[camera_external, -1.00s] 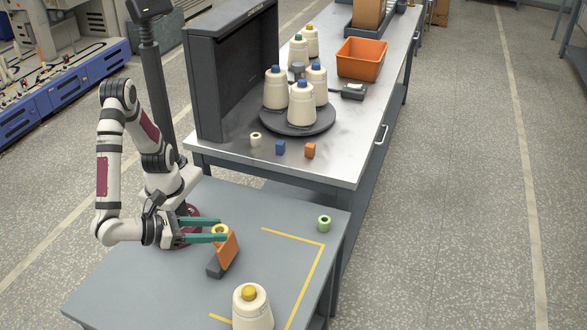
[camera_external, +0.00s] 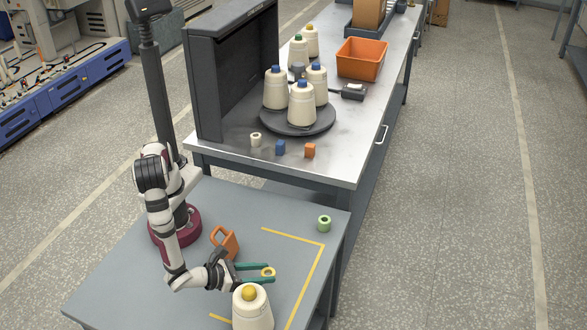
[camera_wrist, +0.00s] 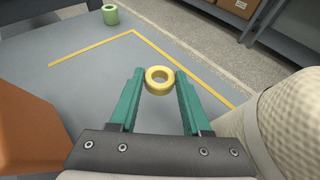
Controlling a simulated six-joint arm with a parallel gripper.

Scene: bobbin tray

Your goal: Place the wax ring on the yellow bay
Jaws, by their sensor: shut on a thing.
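The wax ring (camera_external: 268,271) is a small yellow ring; it also shows in the wrist view (camera_wrist: 159,80). My gripper (camera_external: 267,273) is shut on it, with the ring between the tips of its green fingers. In the wrist view the fingers (camera_wrist: 160,84) touch the ring on both sides. The yellow bay is the area marked by yellow lines (camera_external: 316,272) on the grey table; its corner and lines also show in the wrist view (camera_wrist: 95,48). The ring appears over the bay's area; its height above the table is hard to tell.
A cream thread cone with a yellow top (camera_external: 252,310) stands close beside my gripper, at right in the wrist view (camera_wrist: 285,125). A green ring (camera_external: 324,223) lies past the bay's far corner. The bay's middle is clear.

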